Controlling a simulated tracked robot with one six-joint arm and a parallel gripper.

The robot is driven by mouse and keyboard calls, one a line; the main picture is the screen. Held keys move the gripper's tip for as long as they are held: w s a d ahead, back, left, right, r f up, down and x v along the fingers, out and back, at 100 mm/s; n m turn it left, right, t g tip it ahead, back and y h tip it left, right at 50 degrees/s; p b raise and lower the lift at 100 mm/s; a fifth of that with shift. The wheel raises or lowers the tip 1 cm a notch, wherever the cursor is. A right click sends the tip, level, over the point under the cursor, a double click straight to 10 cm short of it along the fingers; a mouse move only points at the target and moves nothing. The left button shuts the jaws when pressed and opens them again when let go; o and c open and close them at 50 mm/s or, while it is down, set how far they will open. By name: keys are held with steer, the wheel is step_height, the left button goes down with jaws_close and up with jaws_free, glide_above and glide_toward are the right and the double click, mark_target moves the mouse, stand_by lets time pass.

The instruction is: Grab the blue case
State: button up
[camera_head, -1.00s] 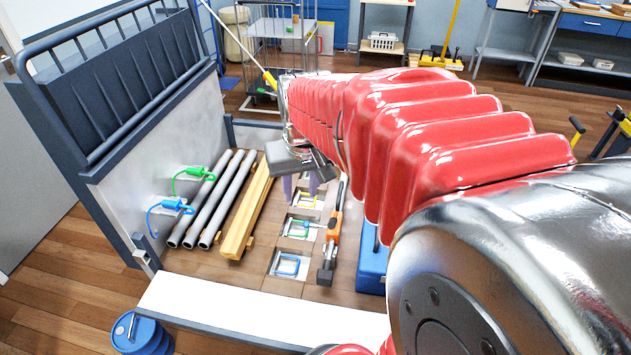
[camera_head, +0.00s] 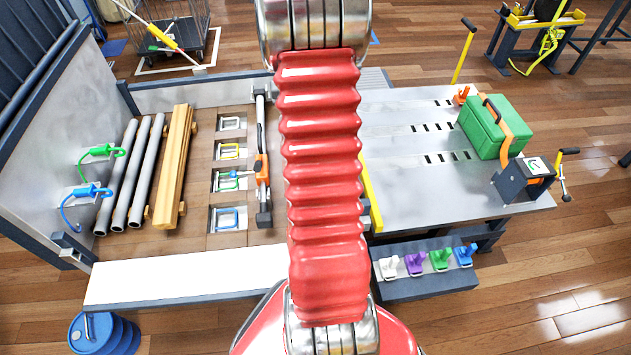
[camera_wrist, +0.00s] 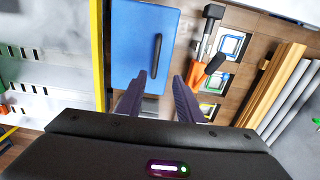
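The blue case (camera_wrist: 144,42) lies flat in the wrist view, its dark handle (camera_wrist: 156,55) on its upward face near the right side. My gripper (camera_wrist: 159,78) is open, with its two dark purple fingers apart and nothing held between them. In the wrist picture the handle shows just above and between the fingertips; I cannot tell the height between them. In the head view my red arm hides nearly all of the case, and my gripper is out of sight.
An orange and grey tool (camera_head: 262,165) lies beside the case. Beyond it are framed floor slots (camera_head: 229,152), yellow beams (camera_head: 174,167) and grey pipes (camera_head: 129,170). A yellow bar (camera_wrist: 97,55) runs along the case's other side, by a slotted metal deck (camera_head: 425,110) carrying a green box (camera_head: 495,127).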

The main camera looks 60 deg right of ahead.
steer(key=shift+s+d+f, duration=0.3)
steer(key=shift+d+f, duration=0.15)
steer(key=shift+d, duration=0.05)
steer(key=shift+f, duration=0.1)
step_height(320, 180, down, 8)
steer(key=shift+f, duration=0.2)
stand_by(0.3)
steer(key=shift+f, duration=2.6)
steer(key=shift+c, duration=0.5)
jaws_close()
